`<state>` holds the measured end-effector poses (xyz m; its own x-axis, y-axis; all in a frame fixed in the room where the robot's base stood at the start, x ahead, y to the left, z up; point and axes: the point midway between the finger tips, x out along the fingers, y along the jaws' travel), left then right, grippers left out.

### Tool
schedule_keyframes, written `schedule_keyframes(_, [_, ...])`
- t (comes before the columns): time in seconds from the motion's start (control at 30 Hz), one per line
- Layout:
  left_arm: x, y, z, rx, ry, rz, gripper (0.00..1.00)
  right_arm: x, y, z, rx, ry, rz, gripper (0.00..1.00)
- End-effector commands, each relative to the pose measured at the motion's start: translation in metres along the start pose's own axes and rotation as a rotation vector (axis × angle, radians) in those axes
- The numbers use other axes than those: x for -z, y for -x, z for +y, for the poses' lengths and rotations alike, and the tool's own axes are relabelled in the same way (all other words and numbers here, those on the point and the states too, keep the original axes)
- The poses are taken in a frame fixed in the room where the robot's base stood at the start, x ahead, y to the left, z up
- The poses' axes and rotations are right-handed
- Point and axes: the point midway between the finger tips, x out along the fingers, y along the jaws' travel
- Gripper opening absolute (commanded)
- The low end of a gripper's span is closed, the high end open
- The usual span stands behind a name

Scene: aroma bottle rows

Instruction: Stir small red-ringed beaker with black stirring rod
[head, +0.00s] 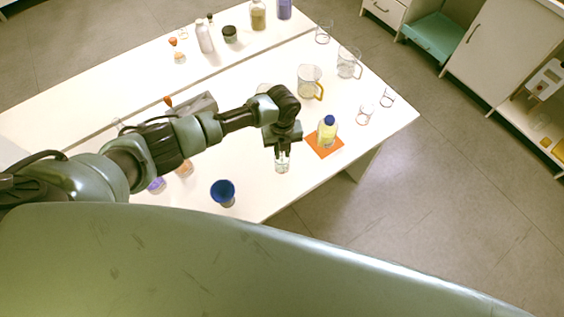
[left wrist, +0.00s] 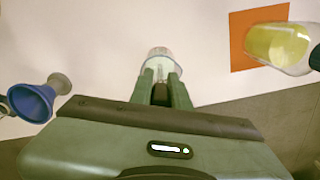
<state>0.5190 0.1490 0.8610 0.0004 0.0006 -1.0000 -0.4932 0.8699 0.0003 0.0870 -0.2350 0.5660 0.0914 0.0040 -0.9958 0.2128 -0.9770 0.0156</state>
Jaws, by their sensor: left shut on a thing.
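My left gripper (head: 281,148) points down over the table near its front edge. In the left wrist view its two fingers (left wrist: 161,85) are shut on a narrow dark piece, which looks like the black stirring rod (left wrist: 160,94). Most of the rod is hidden by the fingers. A small clear glass beaker (head: 282,166) stands directly below the fingertips and also shows just beyond them in the left wrist view (left wrist: 158,54). Its ring colour is too small to tell surely. Whether the rod's lower end is inside the beaker I cannot tell. My right gripper is not in view.
A yellow bottle with a blue cap (head: 327,131) stands on an orange mat (head: 333,149) close to the right. A blue funnel-like cup (head: 223,192) stands to the left. Glass jugs (head: 309,82) and small beakers (head: 364,116) stand farther back. Bare table lies between them.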

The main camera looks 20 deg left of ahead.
Motion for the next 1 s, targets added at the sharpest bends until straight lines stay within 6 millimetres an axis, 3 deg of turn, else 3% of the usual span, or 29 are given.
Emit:
schedule_keyframes(0.3, [0.000, 0.027, 0.000, 0.000, 0.000, 0.000, 0.00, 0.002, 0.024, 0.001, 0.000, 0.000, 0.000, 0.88])
schedule_keyframes(1.0, [-0.001, 0.079, 0.000, 0.001, 0.001, -0.001, 0.00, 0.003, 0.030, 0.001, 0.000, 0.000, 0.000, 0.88])
